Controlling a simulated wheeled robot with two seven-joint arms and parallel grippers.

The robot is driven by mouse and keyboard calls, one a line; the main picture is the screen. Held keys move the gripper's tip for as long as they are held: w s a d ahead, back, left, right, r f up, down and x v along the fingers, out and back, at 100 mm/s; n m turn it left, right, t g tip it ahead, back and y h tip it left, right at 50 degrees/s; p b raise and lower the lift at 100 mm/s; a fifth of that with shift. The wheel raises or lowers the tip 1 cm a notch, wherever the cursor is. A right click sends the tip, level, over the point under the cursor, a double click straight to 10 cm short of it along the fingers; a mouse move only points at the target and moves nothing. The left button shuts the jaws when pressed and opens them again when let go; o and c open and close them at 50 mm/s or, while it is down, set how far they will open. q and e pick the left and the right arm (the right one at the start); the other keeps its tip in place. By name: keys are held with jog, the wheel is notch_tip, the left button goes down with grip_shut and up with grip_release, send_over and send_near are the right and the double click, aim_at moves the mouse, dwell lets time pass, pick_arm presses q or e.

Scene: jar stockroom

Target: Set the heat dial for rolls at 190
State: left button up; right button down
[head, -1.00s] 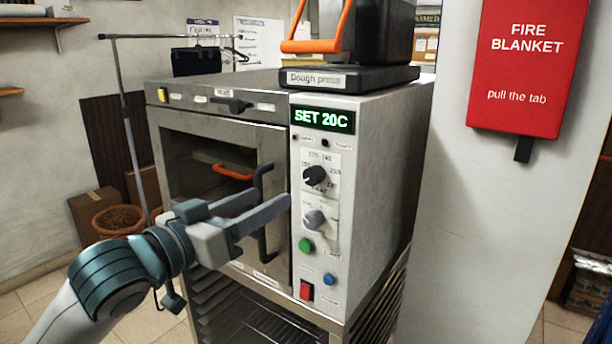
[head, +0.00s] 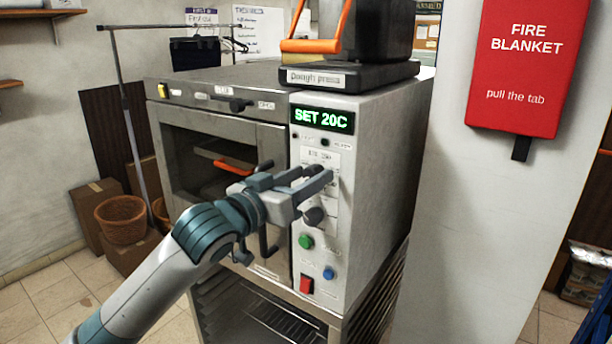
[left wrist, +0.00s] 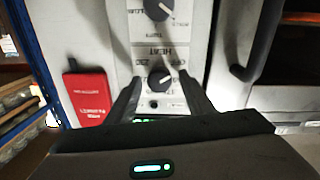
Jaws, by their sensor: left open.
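The oven's control panel (head: 340,260) has a green-lit display (head: 322,120) reading SET 20C. The heat dial (left wrist: 160,80) is a dark round knob with a pale pointer line, on a white scale plate in the left wrist view. In the head view my left gripper covers it. My left gripper (head: 322,180) is open in front of the panel. In the left wrist view its fingers (left wrist: 161,84) lie on either side of the heat dial; I cannot tell whether they touch it. A second dial (head: 314,216) sits just below in the head view. My right gripper is out of view.
A green button (head: 306,242), a blue button (head: 329,273) and a red switch (head: 306,284) are lower on the panel. The oven door handle (head: 265,242) stands out left of the panel. A dough press (head: 350,76) sits on top. A fire blanket (head: 527,70) hangs at right.

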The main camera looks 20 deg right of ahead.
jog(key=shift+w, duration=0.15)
pick_arm(q)
jog(key=c, duration=1)
jog(key=shift+c, duration=0.2)
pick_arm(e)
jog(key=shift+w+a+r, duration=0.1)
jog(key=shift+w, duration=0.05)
